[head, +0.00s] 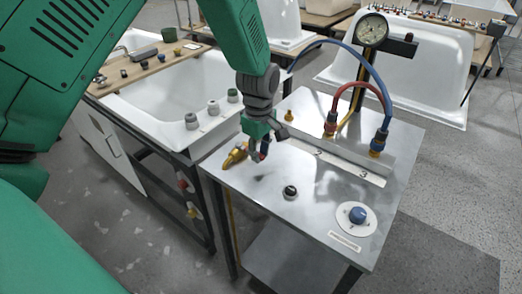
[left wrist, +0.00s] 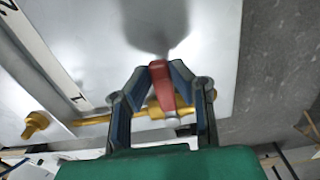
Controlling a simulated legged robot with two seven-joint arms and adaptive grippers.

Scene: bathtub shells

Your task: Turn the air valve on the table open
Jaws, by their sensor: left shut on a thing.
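The air valve has a brass body (head: 234,156) at the left edge of the metal table (head: 325,215). Its red lever handle (left wrist: 162,85) lies between the two fingers of my left gripper (left wrist: 158,72) in the left wrist view. The brass body (left wrist: 150,111) shows behind the fingers there. In the head view my left gripper (head: 259,150) reaches down onto the valve and is shut on the red handle, which it mostly hides. My right gripper is not in view.
A black knob (head: 290,192) and a blue knob (head: 357,215) stand on the table's front half. Red (head: 347,88) and blue (head: 369,66) hoses arch over the back, beside a pressure gauge (head: 372,29). A white tub (head: 170,107) stands to the left.

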